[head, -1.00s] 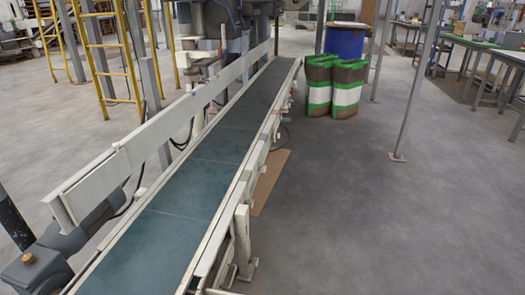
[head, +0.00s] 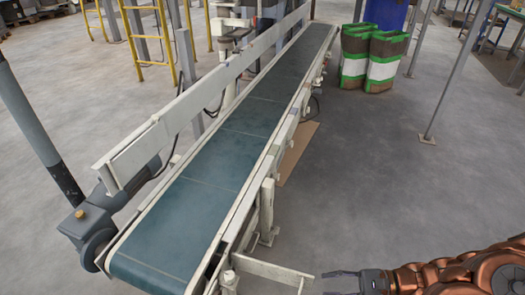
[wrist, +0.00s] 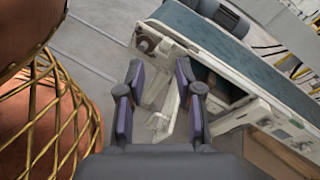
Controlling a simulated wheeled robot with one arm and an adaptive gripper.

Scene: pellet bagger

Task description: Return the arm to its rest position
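My gripper (head: 337,284) shows at the bottom edge of the head view, right of the conveyor's near end, on my copper-coloured arm. In the wrist view my gripper (wrist: 160,76) has its two dark fingers spread apart with nothing between them. It is open and empty. The fingers point toward the conveyor frame (wrist: 172,62), which lies beyond them. The lower part of the arm is cut off by the head view's edge.
A conveyor with a green belt (head: 213,178) runs from the near left to the back. A dark motor (head: 90,222) sits at its near left end. Green-and-white sacks (head: 383,62) stand at the back right, near a thin post (head: 447,82).

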